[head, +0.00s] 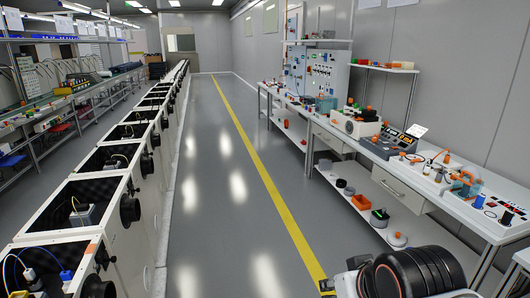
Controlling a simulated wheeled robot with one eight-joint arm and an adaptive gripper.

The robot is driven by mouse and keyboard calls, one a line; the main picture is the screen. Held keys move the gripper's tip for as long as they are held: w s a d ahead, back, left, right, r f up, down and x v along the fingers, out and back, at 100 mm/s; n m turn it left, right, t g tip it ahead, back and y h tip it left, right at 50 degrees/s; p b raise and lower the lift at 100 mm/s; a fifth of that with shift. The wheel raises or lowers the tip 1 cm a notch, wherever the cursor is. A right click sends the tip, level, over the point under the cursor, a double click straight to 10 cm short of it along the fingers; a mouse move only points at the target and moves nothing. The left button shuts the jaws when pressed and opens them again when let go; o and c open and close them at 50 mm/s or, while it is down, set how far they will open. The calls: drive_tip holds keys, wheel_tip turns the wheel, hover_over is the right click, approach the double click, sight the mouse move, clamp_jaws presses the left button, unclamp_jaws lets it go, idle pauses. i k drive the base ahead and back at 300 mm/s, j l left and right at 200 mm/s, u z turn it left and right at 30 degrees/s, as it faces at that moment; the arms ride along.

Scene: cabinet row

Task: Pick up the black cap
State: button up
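Several round black knob-like parts stick out from the right faces of the cabinets at left, including a large one (130,209) and another lower one (103,259). Small black pieces (507,217) also lie among parts on the right workbench (397,184). I cannot tell which of these is the black cap. My arm shows at the bottom right corner as black rounded links and pale grey parts. I cannot make out both fingertips or anything held, and the gripper's opening is not visible.
A row of open-topped white cabinets (65,193) runs along the left. A grey floor aisle with a yellow line (247,138) is clear ahead. Grey walls stand behind.

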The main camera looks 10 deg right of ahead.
sight(369, 110)
drive_tip(key=i+l+z, duration=0.1)
drive_tip(key=i+z, duration=0.2)
drive_tip(key=i, duration=0.8)
drive_tip(key=i+j+z, duration=0.15)
drive_tip(key=i+z, duration=0.15)
drive_tip(key=i, duration=0.75)
drive_tip(key=i+j+z, duration=0.1)
drive_tip(key=i+z, duration=0.2)
drive_tip(key=i, duration=0.25)
drive_tip(key=i+j+z, duration=0.25)
drive_tip(key=i, duration=0.25)
drive_tip(key=i+j+z, duration=0.3)
drive_tip(key=i, duration=0.2)
drive_tip(key=i+j+z, duration=0.25)
drive_tip(key=z, duration=0.15)
drive_tip(key=i+j+z, duration=0.6)
drive_tip(key=j+z, duration=0.2)
